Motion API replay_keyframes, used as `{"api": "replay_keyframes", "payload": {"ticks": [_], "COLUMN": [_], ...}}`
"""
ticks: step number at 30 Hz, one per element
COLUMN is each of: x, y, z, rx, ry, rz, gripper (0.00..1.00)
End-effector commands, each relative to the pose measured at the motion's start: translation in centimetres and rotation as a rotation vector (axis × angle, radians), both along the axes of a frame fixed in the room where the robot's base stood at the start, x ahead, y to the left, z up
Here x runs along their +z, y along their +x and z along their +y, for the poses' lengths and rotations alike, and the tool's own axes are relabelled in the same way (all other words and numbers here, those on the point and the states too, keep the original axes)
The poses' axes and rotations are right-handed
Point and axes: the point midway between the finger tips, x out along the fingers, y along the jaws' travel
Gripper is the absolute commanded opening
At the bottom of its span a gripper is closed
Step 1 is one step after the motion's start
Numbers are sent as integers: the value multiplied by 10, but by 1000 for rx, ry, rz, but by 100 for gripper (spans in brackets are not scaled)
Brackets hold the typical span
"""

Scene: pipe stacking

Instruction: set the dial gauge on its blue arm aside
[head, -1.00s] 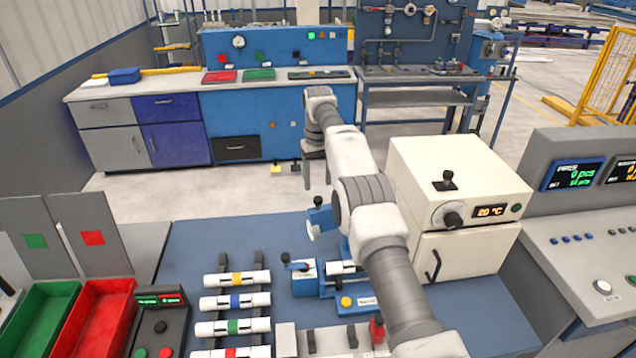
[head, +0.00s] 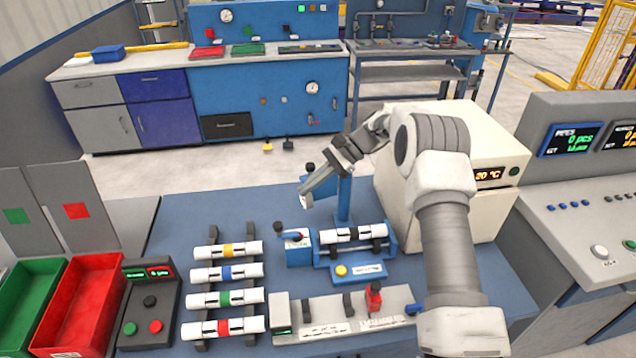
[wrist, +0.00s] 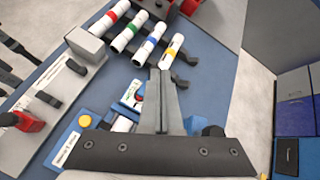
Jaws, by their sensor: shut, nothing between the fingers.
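The dial gauge's blue arm (head: 321,187) stands out to the left from a blue post (head: 344,203), with a black knob (head: 310,167) on top. The white gauge (head: 306,201) shows as a small sliver at its left end; its face cannot be read. My gripper (head: 303,189) is shut and empty, its tips right at the arm's left end in the picture; whether they touch it I cannot tell. In the wrist view the shut fingers (wrist: 165,73) point toward the pipe rack, and a black knob (wrist: 213,131) shows beside the gripper body.
Below the arm a white pipe (head: 352,235) lies in a blue fixture (head: 325,262). A rack (head: 214,232) of several banded pipes stands left, a cream oven (head: 393,185) right. A grey block row (head: 345,318) lies in front. Blue table is bare behind the rack.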

Motion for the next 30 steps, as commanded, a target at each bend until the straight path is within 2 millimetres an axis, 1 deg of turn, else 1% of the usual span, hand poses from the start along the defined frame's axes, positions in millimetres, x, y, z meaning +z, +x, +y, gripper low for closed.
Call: {"api": "replay_keyframes", "payload": {"ticks": [1, 3, 10, 14, 18, 24, 27, 30], "x": [-3, -2, 5, 7, 6, -3, -9, -12], "y": [-5, -11, -23, -27, -31, -41, -46, -49], "z": [-3, -4, -15, -27, -45, -76, -89, -98], "rx": [-80, -197, -558, -746, -932, -1149, -1221, -1264], "ry": [36, 91, 272, 381, 505, 691, 768, 821], "rz": [79, 199, 618, 871, 1155, 1551, 1701, 1801], "gripper": [0, 0, 0, 0, 0, 0, 0, 0]}}
